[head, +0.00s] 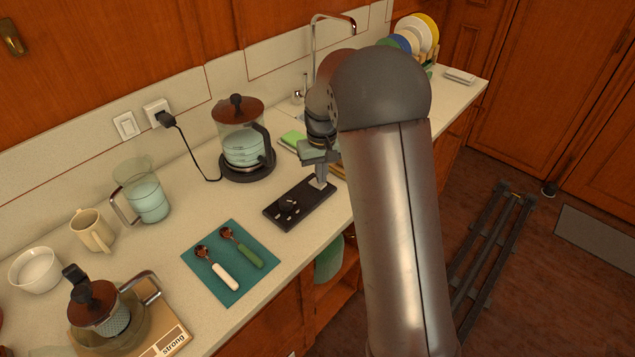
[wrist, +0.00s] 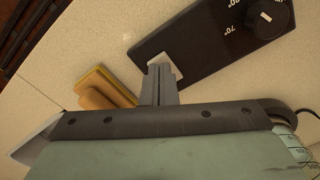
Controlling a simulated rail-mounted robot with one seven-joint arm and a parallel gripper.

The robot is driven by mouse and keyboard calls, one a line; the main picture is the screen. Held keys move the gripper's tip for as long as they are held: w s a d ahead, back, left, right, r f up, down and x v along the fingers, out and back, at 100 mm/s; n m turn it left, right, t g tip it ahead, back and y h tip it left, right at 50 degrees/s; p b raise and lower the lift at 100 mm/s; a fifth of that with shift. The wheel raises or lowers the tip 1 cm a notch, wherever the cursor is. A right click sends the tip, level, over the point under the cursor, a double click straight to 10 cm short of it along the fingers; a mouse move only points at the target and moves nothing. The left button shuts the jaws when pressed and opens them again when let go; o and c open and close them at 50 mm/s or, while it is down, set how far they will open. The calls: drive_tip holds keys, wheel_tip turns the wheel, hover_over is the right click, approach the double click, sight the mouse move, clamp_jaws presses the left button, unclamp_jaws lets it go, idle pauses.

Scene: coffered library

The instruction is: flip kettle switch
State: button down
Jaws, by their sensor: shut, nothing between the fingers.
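The glass kettle (head: 243,143) with a brown lid and black handle holds water and stands on its dark round base (head: 247,171). In front of it on the counter lies a black control panel (head: 298,207) with a dial. The panel also shows at the top of the wrist view (wrist: 205,42), with the dial (wrist: 268,17) at its right. A pale switch (wrist: 172,66) sits at the panel's other end. My gripper (head: 320,184) is shut and empty at this end. Its fingertips (wrist: 160,72) overlap the switch and partly hide it; whether they touch it I cannot tell.
A black cord runs from the kettle base to a wall plug (head: 163,118), beside a white wall switch (head: 126,125). A glass jug (head: 146,199) and a teal mat (head: 230,262) with two spoons lie left. Yellow-tan pieces (wrist: 107,88) lie close to the panel's switch end.

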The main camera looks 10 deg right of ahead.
drive_tip(key=shift+f+b, duration=0.45)
drive_tip(key=shift+f, duration=0.3)
idle(0.3)
drive_tip(key=shift+r+p, duration=2.3)
drive_tip(key=shift+r, duration=1.2)
